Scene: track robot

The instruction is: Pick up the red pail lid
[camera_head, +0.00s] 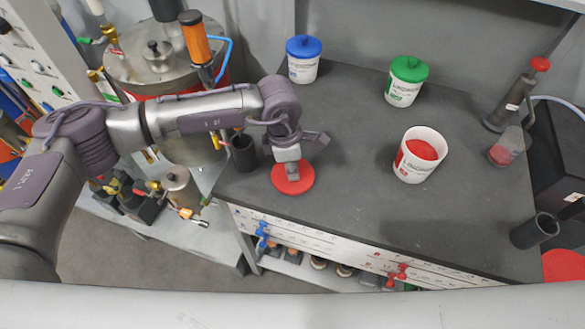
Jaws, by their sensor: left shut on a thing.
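The red pail lid (292,187) is a flat red disc near the front left of the dark grey table top. My left gripper (292,172) reaches in from the left and is over the lid, shut on it from above; its fingers hide the lid's middle. I cannot tell whether the lid is touching the table or slightly raised. An open white pail (410,170) with red contents stands to the right of the lid. My right gripper does not show.
A blue-lidded pail (303,70) and a green-lidded pail (403,90) stand at the back of the table (340,125). A dark cup (243,155) stands just left of the lid. A red-topped device (510,100) and a dark cylinder (535,232) are at the right.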

